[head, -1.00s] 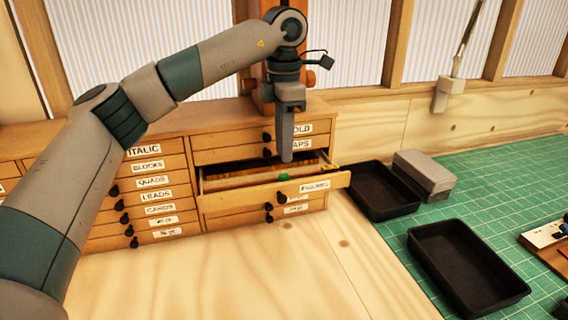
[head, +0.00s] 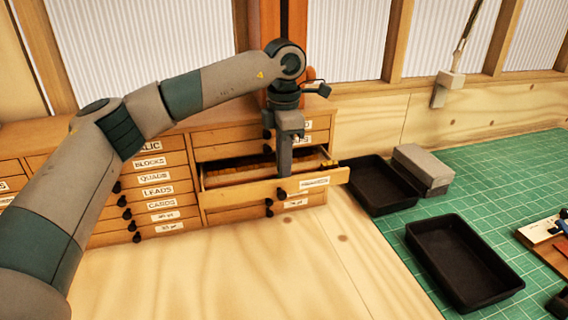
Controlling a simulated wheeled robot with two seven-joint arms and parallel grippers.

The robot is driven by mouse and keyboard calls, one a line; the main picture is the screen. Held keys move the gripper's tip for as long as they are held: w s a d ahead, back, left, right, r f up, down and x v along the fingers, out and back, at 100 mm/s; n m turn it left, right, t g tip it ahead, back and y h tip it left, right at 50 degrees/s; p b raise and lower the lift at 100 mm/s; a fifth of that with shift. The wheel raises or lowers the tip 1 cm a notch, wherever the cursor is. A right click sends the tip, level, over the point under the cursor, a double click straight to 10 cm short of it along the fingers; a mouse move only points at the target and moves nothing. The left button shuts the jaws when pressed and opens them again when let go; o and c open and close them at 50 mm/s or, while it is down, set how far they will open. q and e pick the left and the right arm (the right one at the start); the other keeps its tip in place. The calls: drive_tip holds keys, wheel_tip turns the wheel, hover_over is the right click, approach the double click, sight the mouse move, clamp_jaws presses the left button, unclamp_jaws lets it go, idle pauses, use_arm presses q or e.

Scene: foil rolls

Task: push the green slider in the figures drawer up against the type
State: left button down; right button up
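The figures drawer (head: 240,197) stands pulled out of the right-hand wooden cabinet, its label facing me. Yellowish type (head: 235,175) lies inside along the back and left. My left gripper (head: 284,174) points straight down with its tips at or just inside the front of the drawer. Its fingers look pressed together, with no gap showing. The green slider is hidden now, behind or under the fingers; I cannot tell whether they touch it. My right gripper is out of view.
Other labelled drawers (head: 158,191) to the left are shut. Two black trays (head: 462,262) and a grey block (head: 422,168) sit on the green mat (head: 505,190) at the right. The bare wooden tabletop in front is clear.

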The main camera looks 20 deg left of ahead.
use_arm(q)
drive_tip(key=shift+w+d, duration=0.65)
drive_tip(key=shift+d, duration=0.25)
drive_tip(key=shift+w+d, duration=0.6)
drive_tip(key=shift+d, duration=0.3)
drive_tip(key=shift+a, duration=0.1)
drive_tip(key=c, duration=2)
unclamp_jaws()
drive_tip(key=shift+c, duration=0.2)
drive_tip(key=shift+s, duration=0.1)
drive_tip(key=shift+r+b, duration=0.2)
drive_tip(key=shift+b, duration=0.15)
